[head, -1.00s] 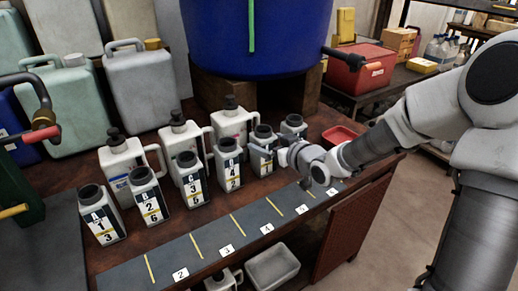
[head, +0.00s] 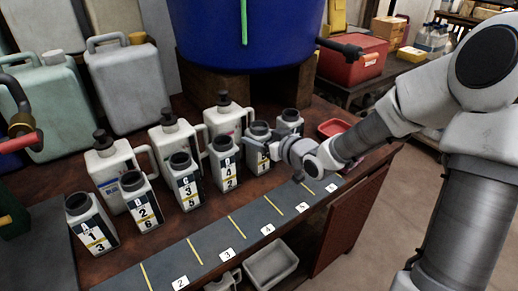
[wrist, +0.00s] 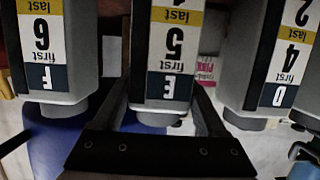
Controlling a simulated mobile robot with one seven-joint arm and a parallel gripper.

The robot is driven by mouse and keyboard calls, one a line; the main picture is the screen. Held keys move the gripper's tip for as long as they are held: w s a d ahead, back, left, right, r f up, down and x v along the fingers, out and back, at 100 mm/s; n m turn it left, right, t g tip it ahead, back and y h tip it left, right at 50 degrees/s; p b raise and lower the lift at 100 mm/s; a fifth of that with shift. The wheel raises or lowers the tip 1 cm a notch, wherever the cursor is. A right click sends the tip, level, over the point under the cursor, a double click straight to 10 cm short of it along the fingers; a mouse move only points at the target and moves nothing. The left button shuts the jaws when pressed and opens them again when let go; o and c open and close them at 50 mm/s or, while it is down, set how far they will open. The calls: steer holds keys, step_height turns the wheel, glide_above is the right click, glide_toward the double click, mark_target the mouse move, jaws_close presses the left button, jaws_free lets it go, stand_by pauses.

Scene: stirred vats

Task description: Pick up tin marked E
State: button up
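The tin marked E (head: 258,136) is a pale grey, dark-mouthed tin standing upright in the front row on the bench. In the wrist view the tin E (wrist: 168,60) appears upside down in the middle, its label reading E, first 5; the "last" number is cut off. My gripper (head: 270,150) is at the right front of tin E in the head view, partly covering its lower part. In the wrist view its two dark fingers lie either side of the tin, spread apart. The gripper looks open; contact with the tin cannot be made out.
Tin D (head: 223,162) stands close left of tin E, and tin F (head: 291,121) close behind right. Tins C (head: 185,180), B (head: 140,198) and A (head: 90,222) continue left. Handled jugs (head: 174,138) stand behind. A numbered dark strip (head: 215,248) runs along the front.

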steer(key=c, duration=0.8)
steer(key=shift+o, duration=0.2)
